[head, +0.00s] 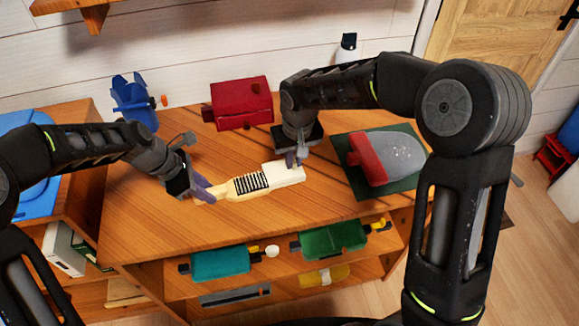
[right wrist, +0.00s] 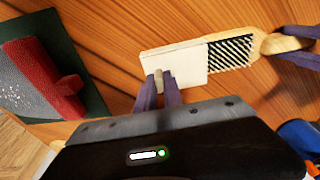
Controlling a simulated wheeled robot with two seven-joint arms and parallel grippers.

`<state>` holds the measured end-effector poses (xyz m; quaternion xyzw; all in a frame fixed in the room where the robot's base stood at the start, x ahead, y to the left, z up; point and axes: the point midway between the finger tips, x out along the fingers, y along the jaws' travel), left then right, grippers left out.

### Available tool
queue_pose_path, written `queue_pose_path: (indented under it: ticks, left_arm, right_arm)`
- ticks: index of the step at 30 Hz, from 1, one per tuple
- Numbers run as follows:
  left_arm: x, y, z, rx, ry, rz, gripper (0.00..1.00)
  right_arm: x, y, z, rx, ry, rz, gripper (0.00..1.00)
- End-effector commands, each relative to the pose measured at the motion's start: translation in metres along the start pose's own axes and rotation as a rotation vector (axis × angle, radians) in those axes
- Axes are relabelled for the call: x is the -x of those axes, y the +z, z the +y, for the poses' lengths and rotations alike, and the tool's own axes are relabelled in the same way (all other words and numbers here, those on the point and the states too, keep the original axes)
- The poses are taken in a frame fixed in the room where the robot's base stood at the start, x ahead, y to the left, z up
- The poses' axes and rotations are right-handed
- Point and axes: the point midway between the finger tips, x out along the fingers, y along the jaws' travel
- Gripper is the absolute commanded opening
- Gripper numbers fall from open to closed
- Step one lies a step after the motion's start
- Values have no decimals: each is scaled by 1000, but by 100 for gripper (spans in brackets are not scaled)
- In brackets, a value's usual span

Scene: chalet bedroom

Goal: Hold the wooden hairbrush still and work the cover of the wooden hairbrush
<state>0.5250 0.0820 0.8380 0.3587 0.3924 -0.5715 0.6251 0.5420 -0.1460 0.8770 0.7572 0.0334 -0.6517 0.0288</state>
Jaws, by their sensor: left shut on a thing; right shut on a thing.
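The wooden hairbrush (head: 233,189) lies on the wooden dresser top, its rows of black bristles partly showing. Its pale cover (head: 284,174) sits over the right end of the brush head. My left gripper (head: 204,193) is shut on the handle at the left end. My right gripper (head: 292,160) is shut on the cover from the far side. In the right wrist view, the cover (right wrist: 178,64) hides one end of the head and bare bristles of the hairbrush (right wrist: 230,53) show beside it. The left fingers (right wrist: 298,45) show there on the handle.
A red box (head: 240,103) and a blue object (head: 135,102) stand at the back of the dresser top. A red and grey object (head: 395,155) lies on a green mat (head: 412,180) at the right. Teal (head: 220,263) and green (head: 334,240) items sit on the shelf below. The front strip of the top is clear.

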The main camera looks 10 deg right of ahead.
Motion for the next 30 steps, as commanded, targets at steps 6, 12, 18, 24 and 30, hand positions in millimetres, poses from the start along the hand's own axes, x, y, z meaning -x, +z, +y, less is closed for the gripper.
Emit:
queue_pose_path:
  ticks: [6, 12, 18, 24, 30]
  left_arm:
    - [0, 0, 0, -1, -1, -1, 0]
    - [0, 1, 0, -1, -1, -1, 0]
    - [0, 1, 0, -1, -1, -1, 0]
    - [0, 1, 0, -1, -1, -1, 0]
    - [0, 1, 0, -1, -1, -1, 0]
  right_arm:
    - [0, 0, -14, 2, -1, 0, 0]
    - [0, 0, -26, 2, -1, 1, 0]
    - [0, 0, -39, 3, -1, 1, 0]
    - [0, 0, -51, 2, -1, 1, 0]
    - [0, 0, -63, 2, -1, 1, 0]
